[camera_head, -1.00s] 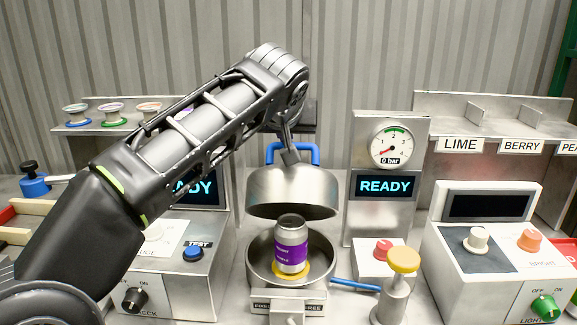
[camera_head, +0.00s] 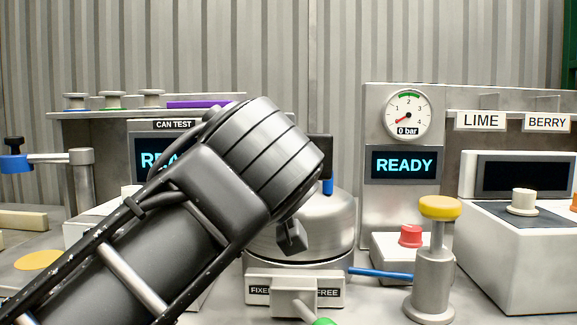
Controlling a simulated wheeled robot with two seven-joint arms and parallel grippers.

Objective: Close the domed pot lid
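The domed metal lid (camera_head: 325,215) is down over the pot (camera_head: 335,261), with its lower edge at the pot's rim. Its left part is hidden behind my arm. Only a small part of the lid's blue handle (camera_head: 328,187) shows beside my wrist. My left gripper (camera_head: 291,236) is mostly hidden by its own wrist; a dark finger part shows in front of the dome. I cannot tell whether it is open or shut, or whether it touches the lid. The can inside the pot is hidden. My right gripper is not in view.
A plate marked FIXED and FREE (camera_head: 265,291) is at the pot's front. A yellow-topped plunger (camera_head: 440,207), blue rod (camera_head: 380,273) and red knob (camera_head: 411,235) stand to the right. A gauge panel (camera_head: 375,220) reading 0 bar and READY stands behind.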

